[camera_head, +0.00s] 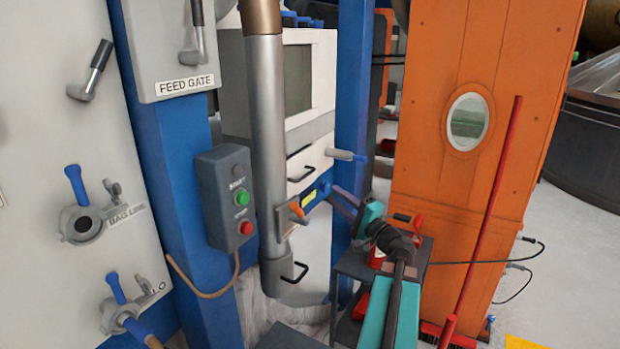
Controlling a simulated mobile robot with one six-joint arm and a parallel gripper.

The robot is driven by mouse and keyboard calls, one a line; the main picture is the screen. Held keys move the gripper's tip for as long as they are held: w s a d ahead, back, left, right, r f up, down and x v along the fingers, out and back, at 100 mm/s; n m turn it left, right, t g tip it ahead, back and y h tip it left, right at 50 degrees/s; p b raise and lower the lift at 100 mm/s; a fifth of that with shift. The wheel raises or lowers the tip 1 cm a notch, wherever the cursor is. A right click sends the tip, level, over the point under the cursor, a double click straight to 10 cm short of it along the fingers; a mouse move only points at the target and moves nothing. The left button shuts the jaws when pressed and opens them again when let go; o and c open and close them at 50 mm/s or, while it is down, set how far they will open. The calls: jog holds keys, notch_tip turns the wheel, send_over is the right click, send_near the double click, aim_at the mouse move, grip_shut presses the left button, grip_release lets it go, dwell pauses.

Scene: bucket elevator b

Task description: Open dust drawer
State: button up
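A pale cabinet (316,127) stands behind a vertical metal pipe. Its front has a drawer-like panel with a black handle (302,174). Lower down, a second black handle (296,273) sits on a pale grey front. No readable label tells which of these is the dust drawer. My gripper (336,196) is at the end of my teal and black arm, right of the blue panel and close to it in the picture. Its fingers are small and dark, so whether they are open or touching anything is unclear.
The metal pipe (268,140) with an orange lever (297,209) stands left of the cabinet front. A blue post (352,90) rises behind my gripper. A grey button box (226,195) is at left. A dark stand (357,265) and an orange column (470,200) are at right.

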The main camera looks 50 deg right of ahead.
jog(key=p+x, duration=0.2)
jog(key=x, duration=1.1)
jog(key=shift+w, duration=0.3)
grip_shut()
